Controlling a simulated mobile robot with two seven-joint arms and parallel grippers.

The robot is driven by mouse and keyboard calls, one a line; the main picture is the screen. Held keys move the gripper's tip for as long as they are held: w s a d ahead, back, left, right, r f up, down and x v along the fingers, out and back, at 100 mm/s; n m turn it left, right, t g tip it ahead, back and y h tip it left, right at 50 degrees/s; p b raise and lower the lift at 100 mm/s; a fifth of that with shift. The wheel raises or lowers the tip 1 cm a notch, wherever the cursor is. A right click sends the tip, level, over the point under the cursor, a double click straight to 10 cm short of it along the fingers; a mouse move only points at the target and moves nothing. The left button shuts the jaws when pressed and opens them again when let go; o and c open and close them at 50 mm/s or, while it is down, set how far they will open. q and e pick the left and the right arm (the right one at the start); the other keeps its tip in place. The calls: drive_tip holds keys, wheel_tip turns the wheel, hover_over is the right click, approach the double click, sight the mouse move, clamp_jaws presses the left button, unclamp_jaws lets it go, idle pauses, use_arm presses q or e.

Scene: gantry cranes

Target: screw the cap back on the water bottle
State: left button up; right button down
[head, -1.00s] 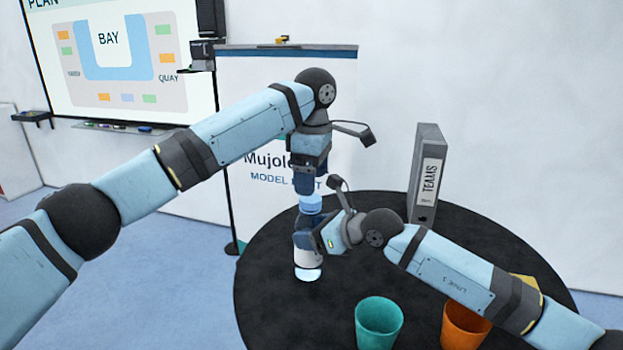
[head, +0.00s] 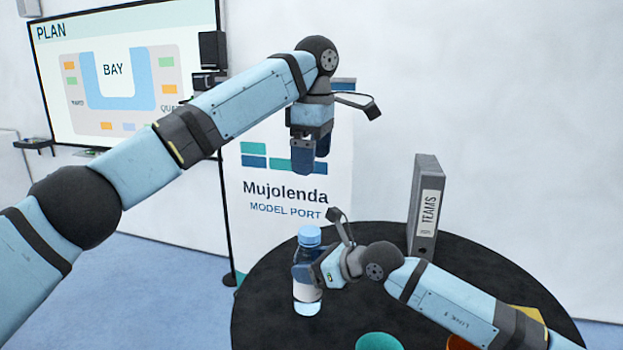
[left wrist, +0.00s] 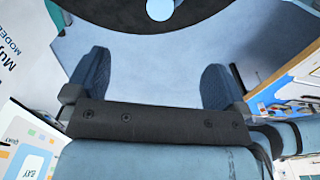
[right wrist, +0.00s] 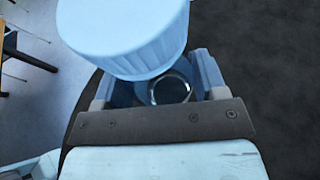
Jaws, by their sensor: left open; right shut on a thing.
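The clear water bottle (head: 307,294) stands upright at the left edge of the round black table, with a pale label. The light-blue cap (head: 308,237) sits on its top; it also shows large in the right wrist view (right wrist: 125,38) and at the top edge of the left wrist view (left wrist: 160,8). I cannot tell how tight it is. My right gripper (head: 309,270) is shut on the bottle below the cap. My left gripper (head: 311,168) is open and empty, well above the cap, fingers pointing down; its spread fingers show in the left wrist view (left wrist: 155,85).
A grey binder (head: 426,205) stands on the black table (head: 265,310) behind my right arm. A teal cup (head: 379,342) and an orange cup (head: 460,343) are at the lower edge, partly cut off. A Mujolenda banner (head: 285,195) stands behind my left gripper.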

use_arm(q)
drive_tip(key=shift+r, duration=0.55)
use_arm(e)
drive_tip(key=shift+c, duration=0.5)
unclamp_jaws()
use_arm(q)
drive_tip(key=shift+f+b, duration=2.05)
drive_tip(key=shift+f, duration=0.05)
use_arm(e)
drive_tip(key=v, duration=1.3)
drive_tip(key=shift+s+d+r, duration=0.2)
drive_tip(key=shift+d, duration=0.1)
